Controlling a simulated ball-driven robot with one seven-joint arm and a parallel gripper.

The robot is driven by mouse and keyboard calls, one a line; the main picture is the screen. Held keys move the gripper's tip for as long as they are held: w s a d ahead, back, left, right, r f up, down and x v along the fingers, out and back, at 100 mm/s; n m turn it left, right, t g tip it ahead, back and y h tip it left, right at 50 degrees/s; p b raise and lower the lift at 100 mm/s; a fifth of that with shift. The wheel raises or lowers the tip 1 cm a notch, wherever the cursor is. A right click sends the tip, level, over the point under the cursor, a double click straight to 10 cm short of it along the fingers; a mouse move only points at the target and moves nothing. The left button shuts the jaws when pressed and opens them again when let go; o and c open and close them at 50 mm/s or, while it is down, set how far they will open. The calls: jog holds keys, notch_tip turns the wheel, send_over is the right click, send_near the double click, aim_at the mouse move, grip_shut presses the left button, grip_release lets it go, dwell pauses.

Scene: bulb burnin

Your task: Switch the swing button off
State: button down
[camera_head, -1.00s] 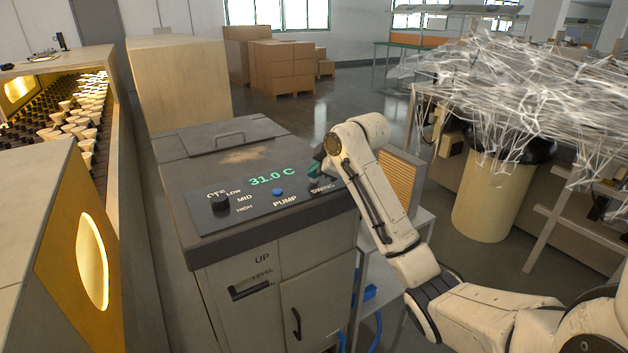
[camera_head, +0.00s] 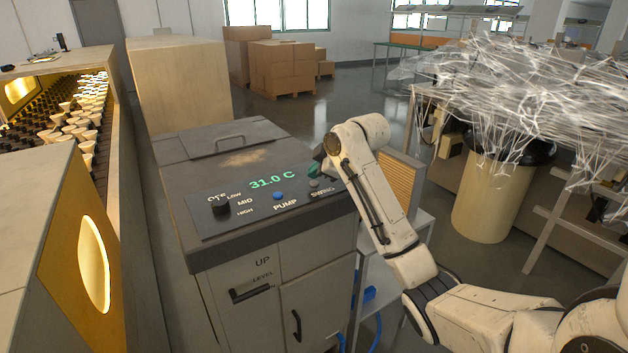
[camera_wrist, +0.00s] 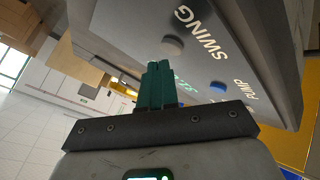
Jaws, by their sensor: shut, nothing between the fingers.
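The swing button (camera_head: 314,183) is a small round grey button above the SWING label, at the right end of the machine's dark control panel (camera_head: 240,211). In the wrist view the swing button (camera_wrist: 172,46) is grey and unlit, just beyond my fingertips. My gripper (camera_wrist: 158,70) has green fingers, closed together with nothing between them. In the head view my gripper (camera_head: 315,168) is partly hidden by my wrist and sits just above and behind the button. A gap shows between the fingertips and the button in the head view.
Left of the swing button is the blue PUMP button (camera_head: 278,196), and further left a black knob (camera_head: 220,207). A green display (camera_head: 271,179) reads 31.0 C.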

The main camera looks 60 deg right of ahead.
aim_at(316, 184)
notch_tip(316, 184, up, 6)
jog(key=p, duration=0.5)
dwell(0.4)
jog(key=c, duration=1.8)
grip_release()
